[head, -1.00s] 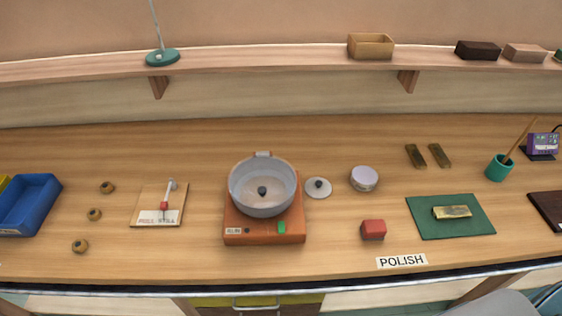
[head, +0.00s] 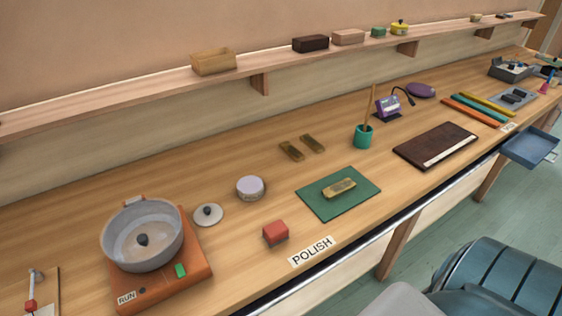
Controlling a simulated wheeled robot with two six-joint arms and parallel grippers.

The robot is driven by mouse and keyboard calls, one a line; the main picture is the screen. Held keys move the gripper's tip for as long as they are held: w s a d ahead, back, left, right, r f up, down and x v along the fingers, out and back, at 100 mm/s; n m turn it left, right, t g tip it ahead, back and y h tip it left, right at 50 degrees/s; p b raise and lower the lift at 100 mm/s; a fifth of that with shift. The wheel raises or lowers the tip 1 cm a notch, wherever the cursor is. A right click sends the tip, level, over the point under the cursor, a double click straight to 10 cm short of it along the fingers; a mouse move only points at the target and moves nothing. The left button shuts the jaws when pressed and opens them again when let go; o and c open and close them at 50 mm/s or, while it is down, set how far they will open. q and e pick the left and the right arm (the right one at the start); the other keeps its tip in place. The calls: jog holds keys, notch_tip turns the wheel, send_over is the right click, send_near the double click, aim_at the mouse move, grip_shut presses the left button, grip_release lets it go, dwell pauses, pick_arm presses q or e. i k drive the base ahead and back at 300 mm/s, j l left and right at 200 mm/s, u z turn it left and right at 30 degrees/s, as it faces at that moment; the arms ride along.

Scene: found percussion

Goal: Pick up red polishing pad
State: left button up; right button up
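The red polishing pad (head: 275,232) is a small red block with a darker lower part. It lies on the wooden bench near the front edge, just behind and left of the POLISH label (head: 311,251). To its right is a green mat (head: 318,205) with a brass-coloured bar (head: 339,188) on it. Nothing is touching the pad. Neither of my grippers shows in the head view.
An orange hot plate (head: 188,282) with a grey pot (head: 142,234) stands left of the pad. A small lid (head: 208,215) and a round tin (head: 250,188) lie behind it. At the lower right are a teal rounded object (head: 500,280) and a grey surface.

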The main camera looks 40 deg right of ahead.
aim_at(276, 233)
jog(key=z, duration=1.05)
